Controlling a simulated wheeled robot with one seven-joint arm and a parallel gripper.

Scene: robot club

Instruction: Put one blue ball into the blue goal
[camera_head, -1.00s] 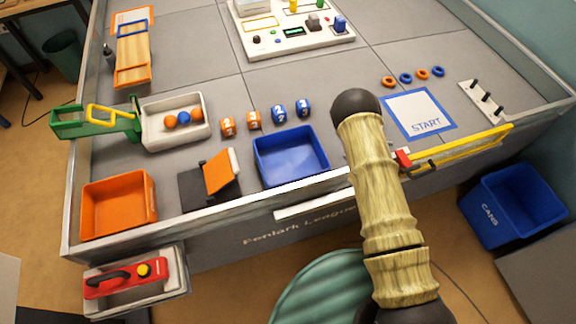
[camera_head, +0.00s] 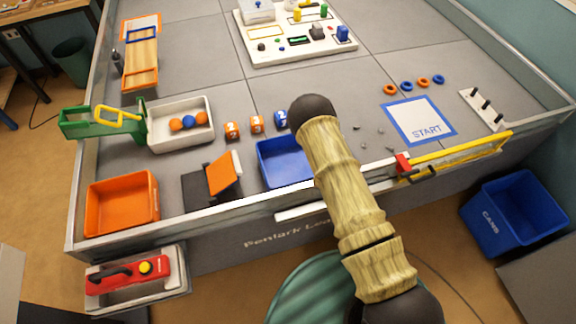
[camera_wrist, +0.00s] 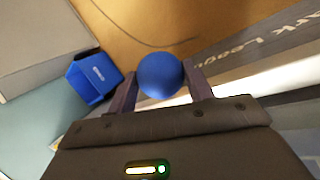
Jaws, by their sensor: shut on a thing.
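My gripper (camera_wrist: 160,85) is shut on a blue ball (camera_wrist: 160,75), held between its two fingers in the wrist view. In the head view the gripper and this ball are hidden; only my wooden-looking arm shows. The blue goal (camera_head: 281,165) is a blue open bin inside the arena's front edge, partly covered by my arm.
An orange bin (camera_head: 122,228) and a black stand with an orange ramp (camera_head: 224,175) stand left of the blue goal. The arena's raised front wall (camera_head: 235,203) runs before them. A blue CANS bin (camera_head: 513,222) stands on the floor outside; it also shows in the wrist view (camera_wrist: 94,78).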

